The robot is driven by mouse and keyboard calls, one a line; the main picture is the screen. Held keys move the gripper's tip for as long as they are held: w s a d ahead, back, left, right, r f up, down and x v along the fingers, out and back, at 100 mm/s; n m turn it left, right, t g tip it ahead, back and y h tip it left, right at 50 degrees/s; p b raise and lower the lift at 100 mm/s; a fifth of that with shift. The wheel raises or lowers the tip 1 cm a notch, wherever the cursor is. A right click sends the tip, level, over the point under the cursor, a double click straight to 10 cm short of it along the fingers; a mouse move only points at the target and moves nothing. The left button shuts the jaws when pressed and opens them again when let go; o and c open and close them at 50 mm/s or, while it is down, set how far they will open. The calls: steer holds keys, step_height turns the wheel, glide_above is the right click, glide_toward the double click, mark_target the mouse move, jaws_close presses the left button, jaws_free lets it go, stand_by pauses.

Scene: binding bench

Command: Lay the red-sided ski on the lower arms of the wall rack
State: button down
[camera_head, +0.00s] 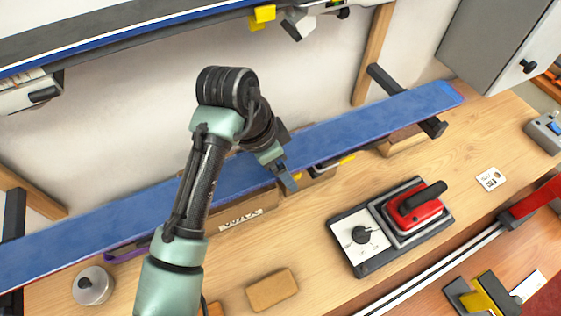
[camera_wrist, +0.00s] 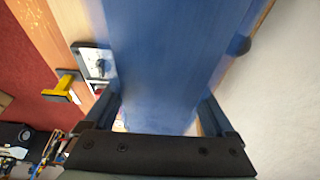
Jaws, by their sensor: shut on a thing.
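The long ski (camera_head: 380,117) lies face-up blue across the head view, with a thin red line along its near edge at the left. My gripper (camera_head: 283,176) is shut across its middle; in the wrist view the fingers stand on either side of the blue ski (camera_wrist: 165,60). The ski's right part crosses above the right lower rack arm (camera_head: 435,127), and its left part crosses above the left lower rack arm (camera_head: 14,212). I cannot tell whether it touches them. My arm hides part of the ski's middle.
Another ski (camera_head: 130,32) is above, along the wall. A grey cabinet (camera_head: 495,40) is at upper right. Bare bench shows at right.

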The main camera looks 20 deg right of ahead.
steer(key=shift+r, duration=0.1)
jaws_free()
steer(key=b+v, duration=0.1)
steer(key=v, duration=1.2)
steer(key=shift+b, duration=0.35)
